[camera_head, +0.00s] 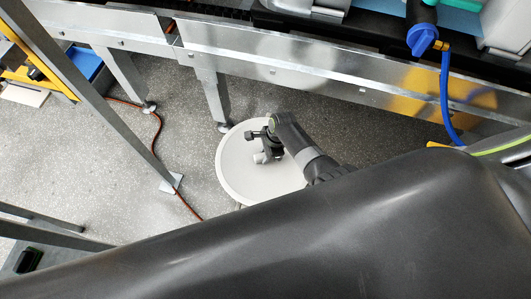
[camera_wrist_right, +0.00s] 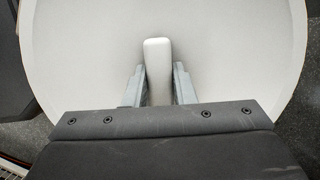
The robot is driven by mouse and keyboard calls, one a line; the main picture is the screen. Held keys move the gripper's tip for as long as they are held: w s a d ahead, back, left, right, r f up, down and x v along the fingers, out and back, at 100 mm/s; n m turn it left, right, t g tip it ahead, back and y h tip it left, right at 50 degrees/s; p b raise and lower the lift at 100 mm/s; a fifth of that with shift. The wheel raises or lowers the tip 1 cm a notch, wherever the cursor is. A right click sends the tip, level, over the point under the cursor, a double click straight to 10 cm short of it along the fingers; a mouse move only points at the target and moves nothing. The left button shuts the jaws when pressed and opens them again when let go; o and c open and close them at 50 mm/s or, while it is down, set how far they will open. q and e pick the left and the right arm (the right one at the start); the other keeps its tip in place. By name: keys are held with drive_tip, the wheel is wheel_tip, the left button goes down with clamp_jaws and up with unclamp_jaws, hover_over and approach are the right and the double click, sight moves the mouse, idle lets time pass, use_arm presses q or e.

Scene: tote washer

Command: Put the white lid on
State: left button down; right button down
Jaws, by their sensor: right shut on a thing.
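The white lid (camera_head: 237,172) is a round white disc low in the middle of the head view, with my right arm over part of it. In the right wrist view the lid (camera_wrist_right: 85,45) fills most of the picture, and its raised white handle (camera_wrist_right: 158,65) stands between the fingers. My right gripper (camera_wrist_right: 158,88) is shut on this handle, one finger on each side. In the head view my right gripper (camera_head: 262,150) is over the lid's middle. What is under the lid is hidden. My left gripper is not in view.
A metal conveyor frame (camera_head: 300,70) with legs runs across the back. A blue spray nozzle (camera_head: 422,38) with a blue hose hangs at the upper right. An orange cable (camera_head: 158,135) lies on the speckled floor, left of the lid. A slanted metal post (camera_head: 95,95) stands at left.

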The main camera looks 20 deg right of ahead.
idle(0.3)
idle(0.6)
drive_tip(key=c, duration=0.6)
unclamp_jaws()
drive_tip(key=shift+c, duration=0.2)
